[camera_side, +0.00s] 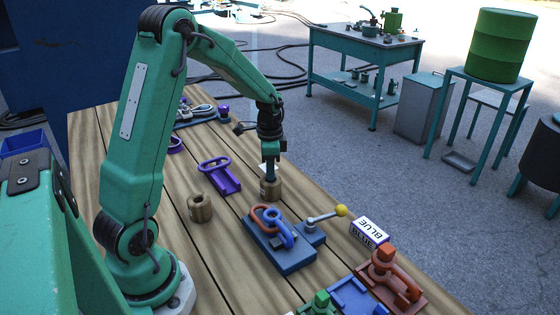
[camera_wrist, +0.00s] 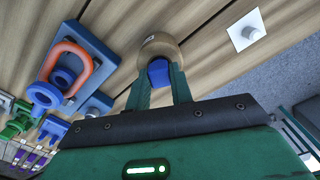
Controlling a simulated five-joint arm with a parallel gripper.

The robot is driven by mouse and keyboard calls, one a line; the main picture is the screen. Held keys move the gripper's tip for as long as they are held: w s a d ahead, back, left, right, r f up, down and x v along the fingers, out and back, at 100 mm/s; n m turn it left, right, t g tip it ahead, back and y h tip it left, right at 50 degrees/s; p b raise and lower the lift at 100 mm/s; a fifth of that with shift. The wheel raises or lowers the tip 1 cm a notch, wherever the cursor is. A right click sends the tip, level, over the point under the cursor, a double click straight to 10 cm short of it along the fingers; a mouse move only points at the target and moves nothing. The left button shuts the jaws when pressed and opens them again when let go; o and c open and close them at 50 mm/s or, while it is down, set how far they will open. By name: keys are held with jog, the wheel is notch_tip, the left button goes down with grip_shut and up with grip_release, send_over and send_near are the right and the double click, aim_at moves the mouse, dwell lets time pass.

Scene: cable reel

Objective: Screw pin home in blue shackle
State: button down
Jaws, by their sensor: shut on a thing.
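My gripper (camera_side: 270,178) points straight down at a wooden cylindrical holder (camera_side: 271,189) on the table. In the wrist view, its two fingers (camera_wrist: 162,88) are shut on the blue head of a pin (camera_wrist: 158,71). The rest of the pin is hidden by the wooden holder (camera_wrist: 160,46), so I cannot tell how deep it sits. The blue shackle (camera_side: 281,235) stands on a blue block (camera_side: 288,260), with an orange-red link (camera_side: 257,218) beside or through it. The shackle (camera_wrist: 43,96) and link (camera_wrist: 84,60) also show at left in the wrist view.
A second wooden holder (camera_side: 200,208) and a purple shackle (camera_side: 220,175) lie to the left. Red (camera_side: 400,280) and green (camera_side: 320,303) fixtures stand in front. A white plate (camera_wrist: 246,30) lies near the table edge.

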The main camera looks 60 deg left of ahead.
jog(key=shift+r, duration=3.4)
jog(key=shift+d, duration=0.1)
jog(key=shift+s+d+r, duration=0.1)
jog(key=shift+d, duration=0.15)
jog(key=s+d+r, duration=0.1)
jog(key=s+d, duration=0.3)
jog(key=d, duration=0.3)
jog(key=s+d+r, duration=0.1)
jog(key=s+d, duration=0.3)
jog(key=d, duration=0.3)
jog(key=shift+s+d, duration=0.15)
jog(key=shift+s, duration=0.15)
jog(key=shift+f, duration=0.15)
jog(key=shift+f, duration=1.6)
